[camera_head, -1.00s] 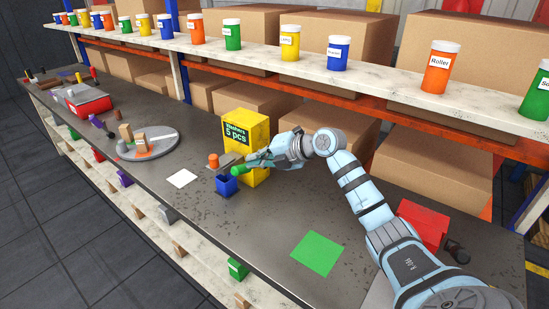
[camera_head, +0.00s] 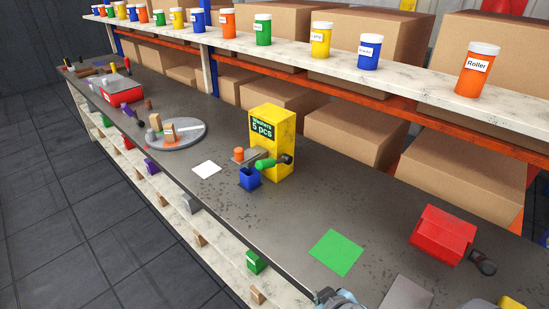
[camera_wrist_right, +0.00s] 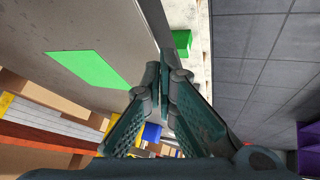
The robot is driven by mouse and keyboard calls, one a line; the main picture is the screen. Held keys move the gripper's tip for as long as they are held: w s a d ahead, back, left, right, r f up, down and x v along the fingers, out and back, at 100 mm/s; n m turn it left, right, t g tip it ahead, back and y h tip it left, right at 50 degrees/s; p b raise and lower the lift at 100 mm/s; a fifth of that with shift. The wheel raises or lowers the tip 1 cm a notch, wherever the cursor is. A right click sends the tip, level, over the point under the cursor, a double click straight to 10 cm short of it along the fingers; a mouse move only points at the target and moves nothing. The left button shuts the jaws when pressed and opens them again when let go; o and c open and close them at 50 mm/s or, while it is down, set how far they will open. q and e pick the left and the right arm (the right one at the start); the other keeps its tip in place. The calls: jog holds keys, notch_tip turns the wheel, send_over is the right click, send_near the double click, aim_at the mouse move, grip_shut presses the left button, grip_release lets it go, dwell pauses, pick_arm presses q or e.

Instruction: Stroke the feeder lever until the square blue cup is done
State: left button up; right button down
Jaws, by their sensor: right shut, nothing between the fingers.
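The yellow feeder (camera_head: 285,130), labelled "Washers 5 pcs", stands on the bench in the head view. Its lever shows a green grip (camera_head: 265,164) and a dark round end (camera_head: 286,159) at the front. The square blue cup (camera_head: 249,180) stands upright in front of the feeder, under its grey spout (camera_head: 252,154); its contents cannot be made out. My right gripper (camera_wrist_right: 163,77) is shut and empty in the right wrist view, apart from the lever. Only a piece of my right arm shows at the bottom edge of the head view. My left gripper is out of view.
A green square (camera_head: 336,253) and a white square (camera_head: 206,169) lie on the bench. A red bin (camera_head: 442,235) stands at right, and a grey round plate (camera_head: 180,140) with parts is at left. Bench around the green square is clear.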

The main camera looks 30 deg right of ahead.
jog(key=s+a+f+g+y, duration=0.2)
jog(key=s+a+g, duration=0.15)
jog(key=s, duration=0.35)
notch_tip(320, 180, down, 22)
jog(key=s+b, duration=0.1)
jog(key=s, duration=0.1)
jog(key=s+d+f+g+b, duration=0.1)
jog(key=s+f+g, duration=0.1)
jog(key=s+f, duration=1)
jog(key=shift+s+d+f, duration=0.25)
jog(key=shift+s+f, duration=0.15)
jog(key=shift+s, duration=0.75)
